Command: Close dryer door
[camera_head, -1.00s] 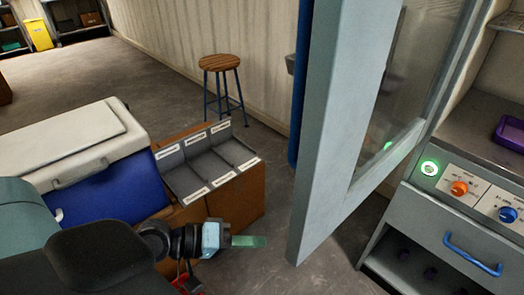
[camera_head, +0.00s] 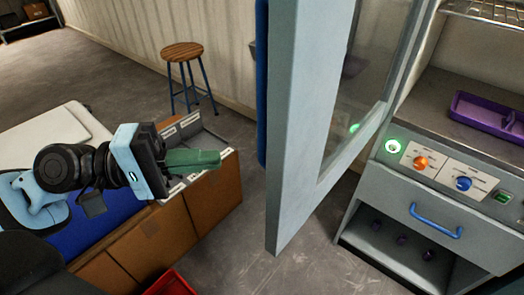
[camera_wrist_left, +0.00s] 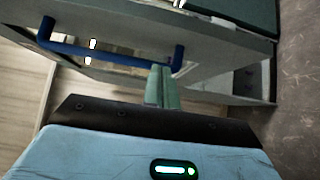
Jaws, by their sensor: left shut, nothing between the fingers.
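The dryer door (camera_head: 300,130) stands open in the head view, a grey frame with a glass pane, its edge turned toward me. Its blue bar handle (camera_head: 262,85) runs down the far left side. In the left wrist view the blue handle (camera_wrist_left: 110,52) crosses above the fingers on the grey door (camera_wrist_left: 200,28). My left gripper (camera_head: 215,160) is shut and empty, left of the door with a gap between them in the head view. Its green fingertips (camera_wrist_left: 163,88) point toward the handle in the wrist view; I cannot tell whether they touch it. My right gripper is not in view.
The dryer body with a control panel (camera_head: 450,170) and drawer (camera_head: 430,215) stands at right, a purple tray (camera_head: 490,117) inside. A stool (camera_head: 182,52) stands behind. Floor is clear beside the door.

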